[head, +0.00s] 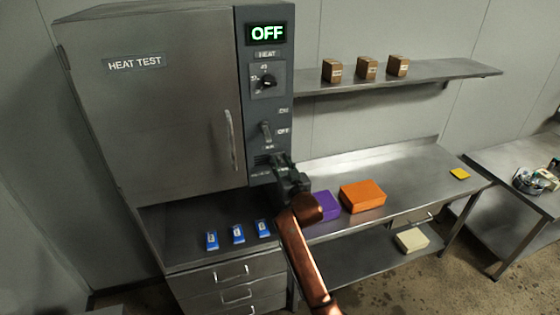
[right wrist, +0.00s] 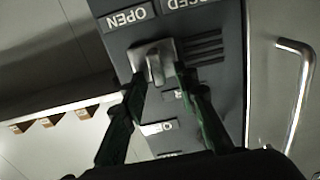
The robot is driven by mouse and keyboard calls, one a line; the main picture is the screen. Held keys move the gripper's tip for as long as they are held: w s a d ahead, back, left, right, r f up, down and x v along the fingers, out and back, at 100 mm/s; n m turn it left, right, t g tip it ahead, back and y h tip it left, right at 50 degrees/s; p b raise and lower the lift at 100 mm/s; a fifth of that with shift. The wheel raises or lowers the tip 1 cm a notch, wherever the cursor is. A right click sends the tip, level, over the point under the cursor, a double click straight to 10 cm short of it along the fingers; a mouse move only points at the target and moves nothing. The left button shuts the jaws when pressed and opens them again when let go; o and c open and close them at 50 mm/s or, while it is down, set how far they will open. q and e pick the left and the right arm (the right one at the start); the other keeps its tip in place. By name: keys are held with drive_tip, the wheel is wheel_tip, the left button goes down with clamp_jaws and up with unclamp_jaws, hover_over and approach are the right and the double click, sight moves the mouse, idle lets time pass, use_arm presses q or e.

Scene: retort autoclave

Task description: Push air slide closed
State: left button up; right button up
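The air slide (right wrist: 154,62) is a metal plate with a raised tab, on the lower part of the dark control panel (head: 262,100). In the right wrist view, which is upside down, it sits by the OPEN label (right wrist: 127,18). Dark slots (right wrist: 204,46) are uncovered beside it, under the CLOSED label (right wrist: 188,4). My right gripper (right wrist: 160,72) has its fingers apart, with the tips at either side of the slide's tab; contact cannot be told. In the head view my right gripper (head: 284,168) covers part of the slide area. My left gripper is out of view.
The autoclave door (head: 150,100) is shut, its handle (head: 231,140) left of the panel. The display (head: 266,33) reads OFF. A purple box (head: 326,206) and an orange box (head: 362,196) stand on the bench at the right. Blue items (head: 237,234) lie below the door.

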drive_tip(key=shift+c, duration=0.7)
clamp_jaws()
